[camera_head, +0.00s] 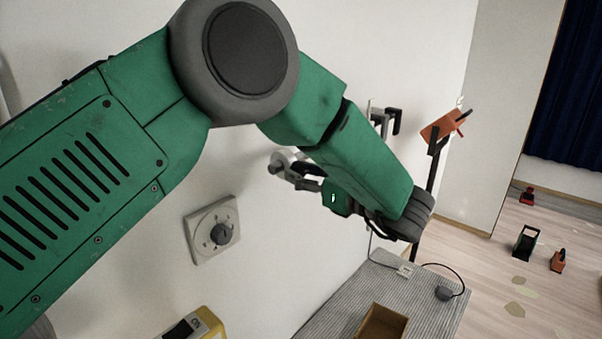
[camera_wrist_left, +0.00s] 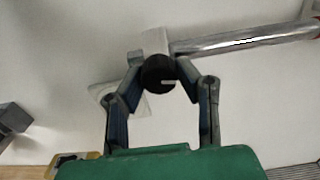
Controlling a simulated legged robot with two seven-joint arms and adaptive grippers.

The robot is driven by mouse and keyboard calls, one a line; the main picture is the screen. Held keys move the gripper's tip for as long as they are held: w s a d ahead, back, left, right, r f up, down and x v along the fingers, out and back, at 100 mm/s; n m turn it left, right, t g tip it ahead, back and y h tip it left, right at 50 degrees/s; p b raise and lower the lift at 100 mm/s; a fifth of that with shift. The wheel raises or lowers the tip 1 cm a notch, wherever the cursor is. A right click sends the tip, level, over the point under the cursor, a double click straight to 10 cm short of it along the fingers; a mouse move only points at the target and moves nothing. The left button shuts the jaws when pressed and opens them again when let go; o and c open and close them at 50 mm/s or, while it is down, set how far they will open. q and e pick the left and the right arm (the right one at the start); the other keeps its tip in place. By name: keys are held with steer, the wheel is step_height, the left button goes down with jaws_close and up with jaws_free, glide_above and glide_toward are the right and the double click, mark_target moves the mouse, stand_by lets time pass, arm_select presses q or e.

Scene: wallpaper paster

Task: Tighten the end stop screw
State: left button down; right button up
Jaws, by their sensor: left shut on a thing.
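In the left wrist view a round black knob (camera_wrist_left: 158,72), which looks like the end stop screw, sits between the fingertips of my left gripper (camera_wrist_left: 158,82). The fingers are shut on its sides. Behind the knob is a pale block (camera_wrist_left: 155,40), and a shiny metal rod (camera_wrist_left: 245,40) runs from it to the right. In the head view my left gripper (camera_head: 281,170) is up near the white wall, at a small silver part. The knob cannot be made out there. My right gripper is not in view.
A square wall dial (camera_head: 197,247) is on the wall below my left gripper. A yellow device (camera_head: 208,323) is at the bottom. A striped table (camera_head: 432,302) with a wooden box (camera_head: 382,323) stands below right. An orange tool (camera_head: 440,127) is on a dark stand behind my arm.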

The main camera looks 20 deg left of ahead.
arm_select(q)
steer(key=shift+s+d+f, duration=0.1)
steer(key=shift+s+d, duration=0.05)
steer(key=shift+d, duration=0.1)
